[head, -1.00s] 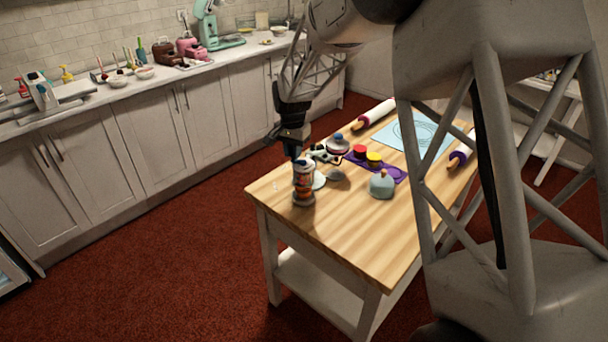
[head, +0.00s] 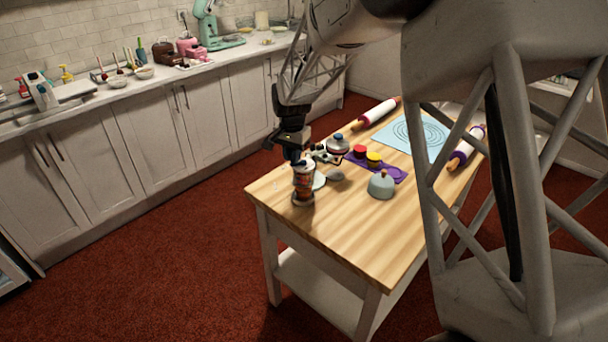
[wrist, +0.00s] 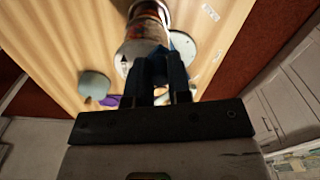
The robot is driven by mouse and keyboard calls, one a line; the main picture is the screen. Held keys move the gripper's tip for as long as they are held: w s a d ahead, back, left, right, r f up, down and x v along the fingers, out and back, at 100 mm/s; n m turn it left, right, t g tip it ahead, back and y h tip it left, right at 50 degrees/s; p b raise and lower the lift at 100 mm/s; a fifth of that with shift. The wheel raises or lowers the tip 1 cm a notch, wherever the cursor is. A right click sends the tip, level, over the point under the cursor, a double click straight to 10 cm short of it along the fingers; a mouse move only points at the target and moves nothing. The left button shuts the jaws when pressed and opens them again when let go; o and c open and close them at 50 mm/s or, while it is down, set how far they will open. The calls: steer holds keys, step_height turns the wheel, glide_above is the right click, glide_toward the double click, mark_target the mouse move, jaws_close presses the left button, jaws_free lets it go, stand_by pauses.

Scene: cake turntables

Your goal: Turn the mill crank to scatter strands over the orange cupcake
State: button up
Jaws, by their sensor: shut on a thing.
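A labelled red, white and dark canister (head: 303,181) stands upright at the table's near left corner on a grey round base. My gripper (head: 298,157) is at its top, pointing down. In the wrist view, my gripper's blue-grey fingers (wrist: 161,72) are shut at the canister (wrist: 146,32); the exact contact is hidden. I cannot make out a separate crank. A red cup-like thing (head: 360,151) and a yellow-orange one (head: 374,159) sit on a purple mat (head: 393,173); I cannot tell whether either is the orange cupcake.
A blue-topped jar (head: 338,145) stands beside a white device (head: 320,154) behind the canister. A pale blue domed pot (head: 382,185) is to the right. Rolling pins (head: 373,113) and a blue mat (head: 415,133) lie at the back. The wooden table's front (head: 345,235) is clear.

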mark_target(301, 170)
steer(key=shift+s+d, duration=0.15)
steer(key=shift+s, duration=0.35)
steer(key=shift+s+d, duration=0.4)
steer(key=shift+s, duration=0.05)
steer(key=shift+d, duration=0.1)
stand_by(0.4)
steer(key=shift+s+d, duration=0.3)
steer(key=shift+d, duration=0.2)
steer(key=o, duration=0.8)
